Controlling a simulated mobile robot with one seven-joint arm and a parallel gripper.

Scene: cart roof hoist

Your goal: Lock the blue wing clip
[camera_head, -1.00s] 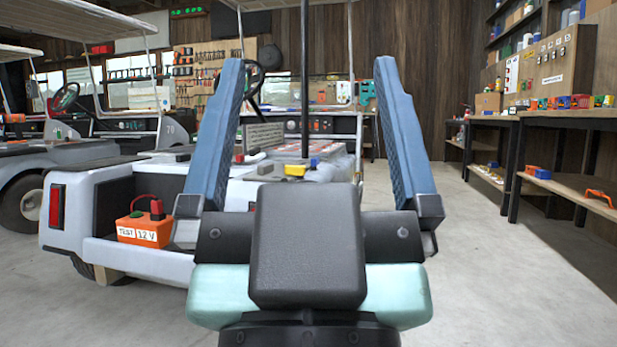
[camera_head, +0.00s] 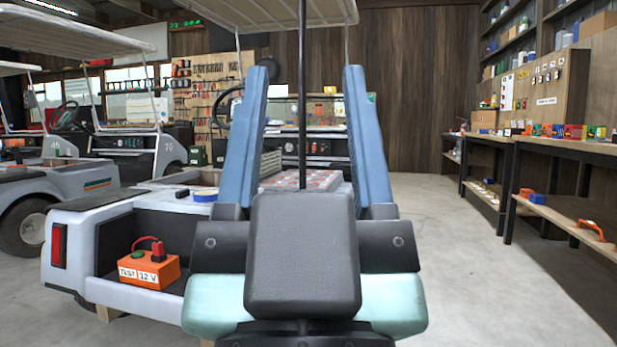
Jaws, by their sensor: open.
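My gripper (camera_head: 306,72) is in the centre foreground. Its two long blue fingers stand up, apart, with nothing between them that I can see held. A thin black upright pole (camera_head: 303,100) shows between the fingers, beyond the dark palm block, which hides its lower end. I cannot make out the blue wing clip now. The white cart (camera_head: 125,291) stands behind the gripper, its rear deck partly hidden by it.
An orange test box (camera_head: 149,268) sits in the cart's rear recess. A canopy roof (camera_head: 270,12) is overhead. A workbench (camera_head: 575,148) lines the right wall. The floor (camera_head: 480,260) right of the gripper is clear.

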